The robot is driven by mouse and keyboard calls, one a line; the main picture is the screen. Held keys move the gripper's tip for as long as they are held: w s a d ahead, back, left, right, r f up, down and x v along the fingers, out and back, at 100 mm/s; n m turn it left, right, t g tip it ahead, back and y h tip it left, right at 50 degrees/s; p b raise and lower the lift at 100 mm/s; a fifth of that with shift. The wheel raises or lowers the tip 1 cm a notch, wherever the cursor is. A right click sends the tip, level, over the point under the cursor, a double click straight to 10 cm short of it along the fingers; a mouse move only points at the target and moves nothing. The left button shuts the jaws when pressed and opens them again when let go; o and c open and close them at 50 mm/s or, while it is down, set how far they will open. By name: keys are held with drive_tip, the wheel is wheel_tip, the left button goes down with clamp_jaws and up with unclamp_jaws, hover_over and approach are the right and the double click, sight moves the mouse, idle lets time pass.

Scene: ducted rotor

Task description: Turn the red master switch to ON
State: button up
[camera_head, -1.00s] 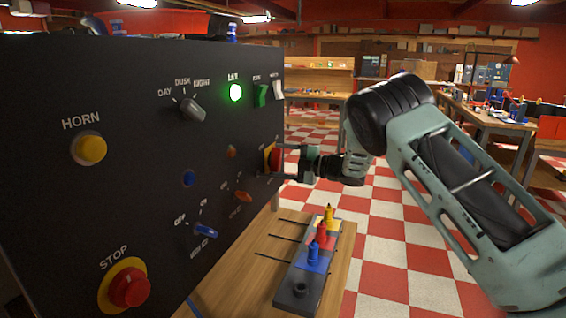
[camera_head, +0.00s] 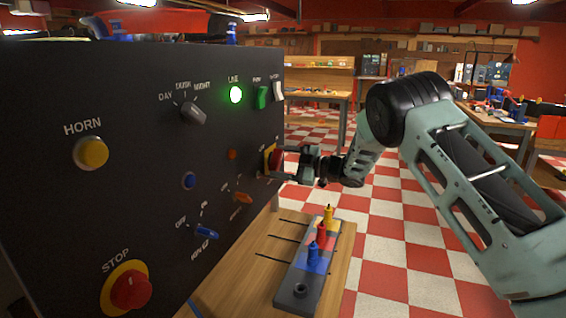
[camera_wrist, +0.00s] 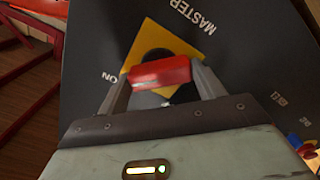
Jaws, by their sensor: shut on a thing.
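The red master switch (camera_wrist: 160,73) sits on a yellow plate (camera_wrist: 184,94) on the black panel. In the wrist view the words MASTER and ON show beside it. My gripper (camera_wrist: 160,82) has one finger at each end of the red handle and is shut on it. The handle lies nearly level across the wrist view, slightly tilted. In the head view the switch (camera_head: 276,159) is at the panel's far right edge, and my gripper (camera_head: 287,164) reaches it from the right. The fingers partly hide the switch there.
The black panel (camera_head: 130,180) also bears a HORN button (camera_head: 92,153), a STOP button (camera_head: 131,289), a lit green lamp (camera_head: 236,95) and several small switches. A grey rack (camera_head: 296,291) with coloured pegs stands on the wooden table (camera_head: 245,280) below. The checkered floor is open behind.

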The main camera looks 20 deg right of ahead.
drive_tip(key=shift+f, duration=0.1)
drive_tip(key=o, duration=1)
drive_tip(key=shift+c, duration=0.2)
drive_tip(key=b+v, duration=0.3)
drive_tip(key=v, duration=1.4)
drive_tip(key=shift+s+d, duration=0.15)
drive_tip(key=shift+d, duration=0.05)
